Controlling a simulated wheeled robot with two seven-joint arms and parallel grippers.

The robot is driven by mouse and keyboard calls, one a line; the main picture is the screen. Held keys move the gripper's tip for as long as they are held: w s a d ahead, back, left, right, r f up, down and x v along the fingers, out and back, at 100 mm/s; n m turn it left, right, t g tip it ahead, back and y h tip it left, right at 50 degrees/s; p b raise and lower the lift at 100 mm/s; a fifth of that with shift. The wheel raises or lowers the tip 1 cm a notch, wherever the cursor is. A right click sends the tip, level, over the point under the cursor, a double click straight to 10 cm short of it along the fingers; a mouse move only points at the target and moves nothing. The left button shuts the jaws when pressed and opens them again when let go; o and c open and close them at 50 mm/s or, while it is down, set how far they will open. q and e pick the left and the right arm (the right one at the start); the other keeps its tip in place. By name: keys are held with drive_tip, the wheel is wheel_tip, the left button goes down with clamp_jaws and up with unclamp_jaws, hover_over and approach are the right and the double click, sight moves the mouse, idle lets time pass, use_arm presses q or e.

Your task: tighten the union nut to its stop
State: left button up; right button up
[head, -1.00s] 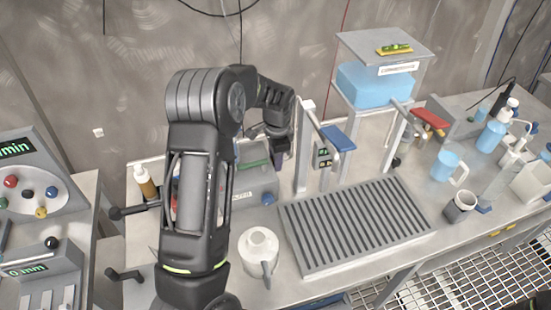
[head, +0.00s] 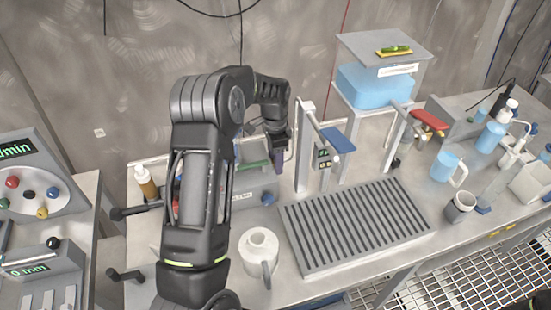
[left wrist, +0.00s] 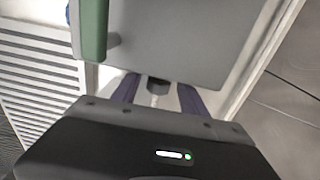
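My left gripper (head: 280,160) points down behind the drip tray, beside the grey box (head: 252,185) with the green bar. In the left wrist view its two purple fingers (left wrist: 158,95) are spread apart, with gaps around a small dark cylindrical piece (left wrist: 157,84) on a thin pale stem. That piece may be the union nut; its threads and seating are too small to tell. In the head view my arm and gripper hide this spot. My right gripper is in neither view.
A slatted drip tray (head: 355,228) lies right of the grey box, with a white jug (head: 259,250) in front. A blue tank (head: 375,88) stands behind. A brown bottle (head: 147,183) is at left.

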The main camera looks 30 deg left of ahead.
use_arm(q)
drive_tip(key=shift+r, duration=0.55)
wheel_tip(320, 180, up, 7)
drive_tip(key=shift+a+f+b, duration=0.1)
drive_tip(key=shift+f+b, duration=0.05)
drive_tip(key=shift+b, duration=0.75)
